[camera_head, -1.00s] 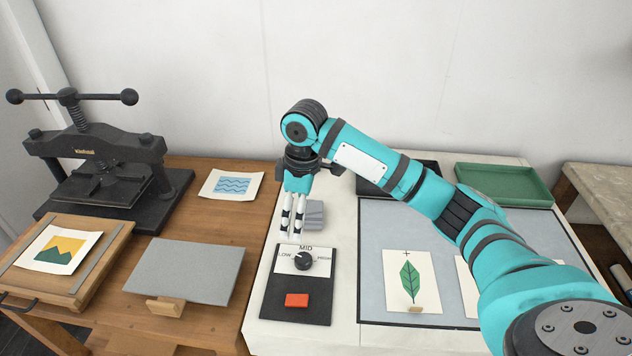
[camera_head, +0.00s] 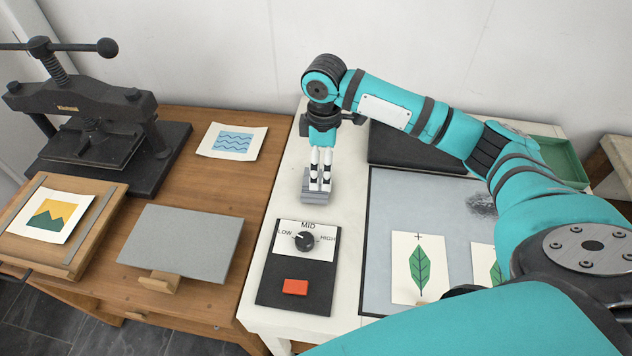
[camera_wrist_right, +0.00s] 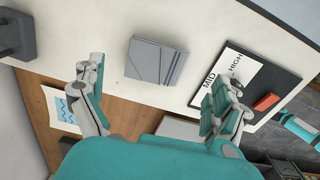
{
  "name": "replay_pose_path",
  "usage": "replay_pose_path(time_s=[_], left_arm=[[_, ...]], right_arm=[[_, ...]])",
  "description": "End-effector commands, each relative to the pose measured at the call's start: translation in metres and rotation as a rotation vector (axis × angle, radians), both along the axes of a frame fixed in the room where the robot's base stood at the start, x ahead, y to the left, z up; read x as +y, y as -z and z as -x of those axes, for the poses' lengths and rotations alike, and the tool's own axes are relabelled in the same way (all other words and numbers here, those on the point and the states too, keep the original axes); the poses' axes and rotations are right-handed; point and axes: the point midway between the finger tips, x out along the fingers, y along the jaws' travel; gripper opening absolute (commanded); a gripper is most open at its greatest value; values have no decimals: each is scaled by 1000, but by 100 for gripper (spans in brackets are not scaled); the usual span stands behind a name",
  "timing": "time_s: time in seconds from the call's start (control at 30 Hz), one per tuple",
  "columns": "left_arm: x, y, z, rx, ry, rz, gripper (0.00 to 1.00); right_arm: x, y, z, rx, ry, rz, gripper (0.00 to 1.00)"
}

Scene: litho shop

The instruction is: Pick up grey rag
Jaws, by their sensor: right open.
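The grey rag (camera_head: 317,198) is a small folded stack lying on the white table, behind the black control box. It also shows in the right wrist view (camera_wrist_right: 156,62), flat with its folded edges visible. My right gripper (camera_head: 320,186) points down over the rag, with its fingertips overlapping the rag's back part in the head view. In the right wrist view the gripper (camera_wrist_right: 163,69) is open, its two fingers wide apart with the rag between and beyond them. I cannot tell the exact height of the tips above it. My left gripper is not in view.
The control box (camera_head: 267,290) with a knob and red button stands just in front of the rag. A dark slab (camera_head: 385,150) and green tray (camera_head: 567,160) lie to the right. A black press (camera_head: 85,120) and grey plate (camera_head: 190,245) stand left on the wooden table.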

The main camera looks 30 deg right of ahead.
Motion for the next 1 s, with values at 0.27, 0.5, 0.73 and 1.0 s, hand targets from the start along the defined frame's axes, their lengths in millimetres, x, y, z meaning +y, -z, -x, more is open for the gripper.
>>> replay_pose_path(time_s=[0.27,0.5,0.73,1.0], left_arm=[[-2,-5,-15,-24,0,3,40],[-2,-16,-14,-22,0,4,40],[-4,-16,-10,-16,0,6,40],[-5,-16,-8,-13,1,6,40]], right_arm=[[0,26,0,0,-1,0,100],[-4,57,-1,3,0,1,100],[-4,77,-2,0,-1,0,100],[-4,77,-2,-1,-1,0,90]])
